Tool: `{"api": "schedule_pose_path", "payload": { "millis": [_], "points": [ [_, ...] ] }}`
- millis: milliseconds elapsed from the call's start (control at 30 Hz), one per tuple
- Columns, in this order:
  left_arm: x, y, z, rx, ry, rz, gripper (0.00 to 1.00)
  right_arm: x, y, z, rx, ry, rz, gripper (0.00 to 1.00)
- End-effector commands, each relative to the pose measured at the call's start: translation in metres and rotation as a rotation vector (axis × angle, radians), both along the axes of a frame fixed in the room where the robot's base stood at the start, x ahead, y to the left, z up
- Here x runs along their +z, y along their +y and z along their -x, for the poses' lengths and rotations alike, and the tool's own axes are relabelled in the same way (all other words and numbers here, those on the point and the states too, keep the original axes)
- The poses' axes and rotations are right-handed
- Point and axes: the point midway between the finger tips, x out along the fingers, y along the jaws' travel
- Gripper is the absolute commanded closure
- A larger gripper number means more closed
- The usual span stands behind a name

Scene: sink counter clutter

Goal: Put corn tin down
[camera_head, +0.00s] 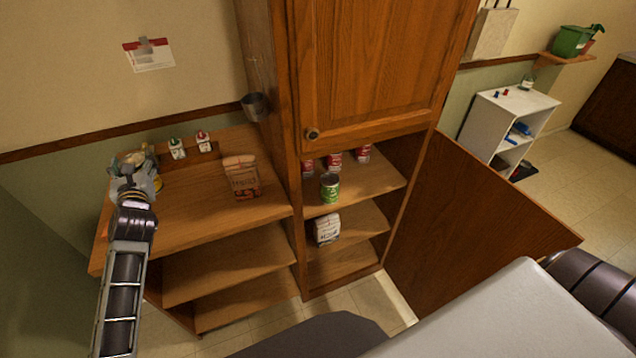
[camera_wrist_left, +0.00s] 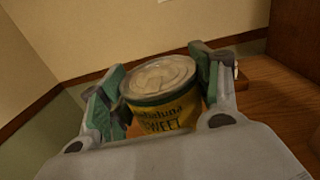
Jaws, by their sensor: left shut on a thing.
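The corn tin (camera_wrist_left: 165,118) has a yellow label with a green band and a pale metal lid. It stands between the two green-padded fingers of my left gripper (camera_wrist_left: 155,85), which is shut on it. In the head view my left gripper (camera_head: 135,170) is over the left end of the wooden counter (camera_head: 190,213), with the tin mostly hidden by it. I cannot tell whether the tin's base touches the counter. My right gripper is out of view.

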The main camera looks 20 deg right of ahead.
Motion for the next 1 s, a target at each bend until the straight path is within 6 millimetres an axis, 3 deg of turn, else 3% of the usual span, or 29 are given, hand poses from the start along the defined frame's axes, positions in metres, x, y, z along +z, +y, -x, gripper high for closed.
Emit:
{"api": "schedule_pose_path", "payload": {
  "millis": [700,1000],
  "points": [
    [0.077,-0.007,0.018,-0.057,-0.007,-0.004,0.77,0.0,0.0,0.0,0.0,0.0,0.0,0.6],
    [0.093,-0.007,0.028,-0.07,-0.006,-0.004,0.77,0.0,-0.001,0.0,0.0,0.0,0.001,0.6]
  ]
}}
